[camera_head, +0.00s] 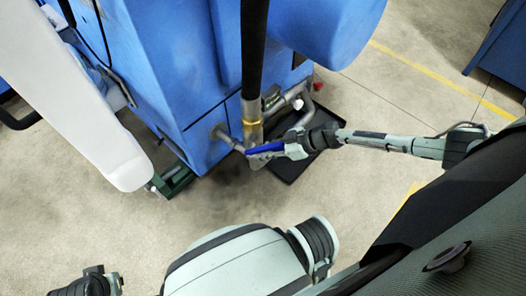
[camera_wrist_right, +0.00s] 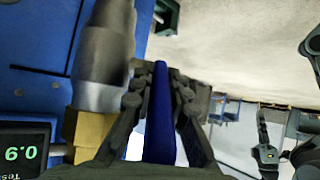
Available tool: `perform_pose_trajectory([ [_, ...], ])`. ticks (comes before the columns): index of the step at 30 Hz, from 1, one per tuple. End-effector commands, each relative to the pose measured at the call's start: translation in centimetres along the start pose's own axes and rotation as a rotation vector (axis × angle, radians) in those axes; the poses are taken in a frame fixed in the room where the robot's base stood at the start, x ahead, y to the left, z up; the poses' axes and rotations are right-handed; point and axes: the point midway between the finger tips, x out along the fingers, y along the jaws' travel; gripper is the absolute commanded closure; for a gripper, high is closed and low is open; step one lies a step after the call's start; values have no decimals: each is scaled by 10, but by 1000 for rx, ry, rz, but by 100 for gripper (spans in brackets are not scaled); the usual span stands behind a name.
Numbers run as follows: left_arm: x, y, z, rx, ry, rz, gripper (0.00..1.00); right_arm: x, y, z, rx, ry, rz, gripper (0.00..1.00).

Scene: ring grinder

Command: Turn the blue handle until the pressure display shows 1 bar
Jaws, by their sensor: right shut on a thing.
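The blue handle (camera_head: 268,147) sits low on the front of the blue machine, by the pipes. My right gripper (camera_head: 275,151) is shut on it. In the right wrist view the blue handle (camera_wrist_right: 160,115) runs lengthwise between the two dark fingers of my right gripper (camera_wrist_right: 160,80). The pressure display (camera_wrist_right: 20,153) shows green digits at the lower left, seemingly upside down; they look like 0.9.
The blue machine (camera_head: 165,60) fills the upper left, with a black hose (camera_head: 254,50) coming down to a brass fitting (camera_head: 251,104). A black tray (camera_head: 300,155) lies on the floor below the pipes. Open concrete floor (camera_head: 400,110) with yellow lines lies to the right.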

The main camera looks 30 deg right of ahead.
Motion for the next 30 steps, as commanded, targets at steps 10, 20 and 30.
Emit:
perform_pose_trajectory([
  [10,3,1,1,-1,-2,3,100,-2,0,2,1,-8,0,100],
  [20,3,1,1,0,-2,3,100,-1,0,2,0,-7,0,65],
  [30,3,0,0,0,0,2,100,-3,0,1,0,-5,0,64],
])
